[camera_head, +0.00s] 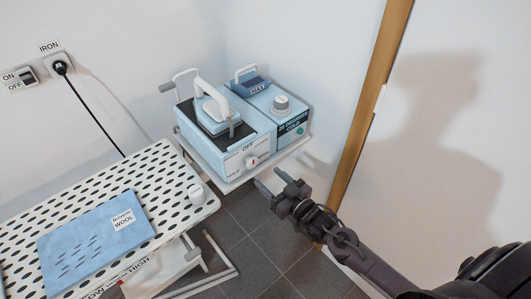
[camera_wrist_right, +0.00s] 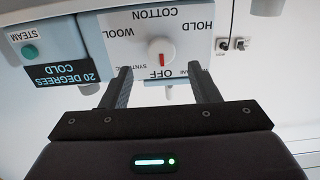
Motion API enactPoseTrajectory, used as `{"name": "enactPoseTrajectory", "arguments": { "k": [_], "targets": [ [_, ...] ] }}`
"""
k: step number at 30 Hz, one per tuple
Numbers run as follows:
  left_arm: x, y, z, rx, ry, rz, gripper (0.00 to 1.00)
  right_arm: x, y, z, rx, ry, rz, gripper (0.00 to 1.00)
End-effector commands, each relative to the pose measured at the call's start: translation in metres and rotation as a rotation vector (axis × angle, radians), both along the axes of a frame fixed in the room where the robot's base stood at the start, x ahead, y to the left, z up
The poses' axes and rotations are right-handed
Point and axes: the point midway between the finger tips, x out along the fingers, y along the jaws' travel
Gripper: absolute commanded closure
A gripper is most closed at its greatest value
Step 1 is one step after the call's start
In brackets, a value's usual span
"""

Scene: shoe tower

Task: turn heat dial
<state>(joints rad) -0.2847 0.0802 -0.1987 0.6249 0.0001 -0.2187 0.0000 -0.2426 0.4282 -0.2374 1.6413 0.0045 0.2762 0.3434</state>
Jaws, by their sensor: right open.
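The heat dial (camera_head: 251,161) is a white round knob with a red mark on the front of the light blue iron station (camera_head: 262,122). In the right wrist view the dial (camera_wrist_right: 161,52) appears upside down, its red mark toward OFF; WOOL, COTTON and HOLD are printed around it. My right gripper (camera_head: 283,180) is open and empty, just in front of the station and a little right of the dial in the head view. In the wrist view the dial lies beyond the fingertips (camera_wrist_right: 160,76), lined up between them, apart from both. My left gripper is out of view.
The dotted ironing board (camera_head: 165,163) with folded blue cloth (camera_head: 85,248) is at left. A wooden door frame (camera_head: 352,150) stands at right.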

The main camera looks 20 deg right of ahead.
Motion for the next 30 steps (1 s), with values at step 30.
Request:
{"name": "enactPoseTrajectory", "arguments": {
  "k": [30],
  "targets": [
    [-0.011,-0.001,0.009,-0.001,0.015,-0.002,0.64,0.073,0.027,0.003,0.002,-0.007,0.003,0.54]
  ]
}}
